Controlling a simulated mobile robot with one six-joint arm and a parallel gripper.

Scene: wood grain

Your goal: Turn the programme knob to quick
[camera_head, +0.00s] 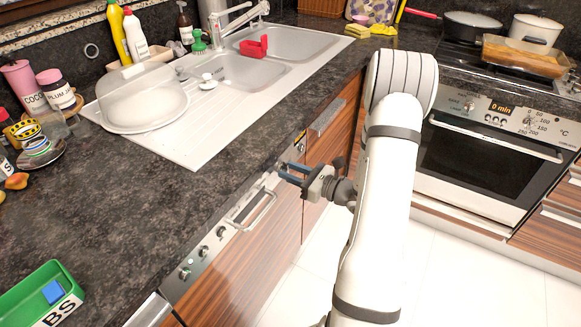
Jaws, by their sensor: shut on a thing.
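My gripper (283,172) is at the far end of the dishwasher's metal control panel (212,240), just below the counter edge. Its dark blue fingers point left at the panel and are shut on the programme knob, which they mostly hide. The knob's pointer and the markings around it are too small to read. Several small round controls (204,250) sit at the near end of the panel. The dishwasher's handle (260,212) is between them and my gripper.
The dark counter (230,135) overhangs the panel, with a sink (255,75) and a dish cover (140,95) on it. A green box (48,300) is at the near left. The oven (475,165) stands right of my arm, above open white floor.

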